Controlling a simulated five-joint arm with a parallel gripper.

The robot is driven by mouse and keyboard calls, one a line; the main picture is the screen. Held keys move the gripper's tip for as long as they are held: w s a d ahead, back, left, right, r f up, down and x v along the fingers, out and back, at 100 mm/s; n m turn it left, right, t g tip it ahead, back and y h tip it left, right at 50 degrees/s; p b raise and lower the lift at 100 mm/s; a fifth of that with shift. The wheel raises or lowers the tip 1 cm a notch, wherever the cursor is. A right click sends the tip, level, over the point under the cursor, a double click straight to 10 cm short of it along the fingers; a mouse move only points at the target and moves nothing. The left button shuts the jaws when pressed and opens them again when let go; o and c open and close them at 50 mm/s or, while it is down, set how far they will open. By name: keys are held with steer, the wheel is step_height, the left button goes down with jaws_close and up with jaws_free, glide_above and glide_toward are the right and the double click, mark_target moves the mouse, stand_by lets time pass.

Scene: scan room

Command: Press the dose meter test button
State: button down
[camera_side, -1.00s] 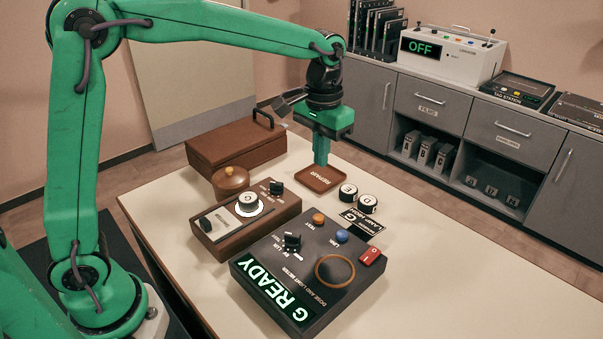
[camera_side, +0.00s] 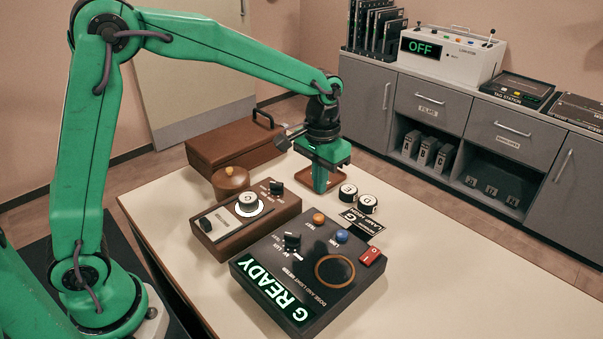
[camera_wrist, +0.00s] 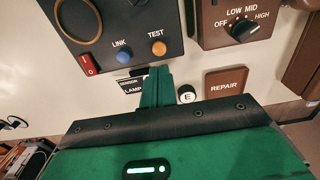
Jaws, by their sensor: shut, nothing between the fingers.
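The dose meter is a dark box (camera_side: 345,297) at the front of the table, its green display reading "G READY". Its orange test button (camera_side: 319,218) sits at the far edge of the top, beside the blue link button (camera_side: 341,236). My gripper (camera_side: 320,190) is shut and empty, pointing down beyond the meter's far edge, apart from the test button. In the wrist view, the test button (camera_wrist: 158,48) shows just past the fingertips (camera_wrist: 157,70), with the blue link button (camera_wrist: 124,57) to its left. A red switch (camera_wrist: 87,65) is further left.
A brown box with a dial (camera_side: 225,235) stands left of the meter. The repair tray (camera_side: 304,174) lies behind my gripper. Two black-and-white round pieces (camera_side: 367,204) stand right of it. A round lidded pot (camera_side: 230,183) and a brown case (camera_side: 215,150) are behind. The table's right side is clear.

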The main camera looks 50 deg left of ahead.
mark_target(318, 217)
step_height(318, 217, down, 7)
steer(key=shift+f, duration=0.15)
stand_by(0.5)
steer(key=shift+s+f, duration=0.1)
steer(key=shift+f, duration=1)
step_height(318, 217, up, 15)
steer(key=shift+w, duration=0.3)
stand_by(0.6)
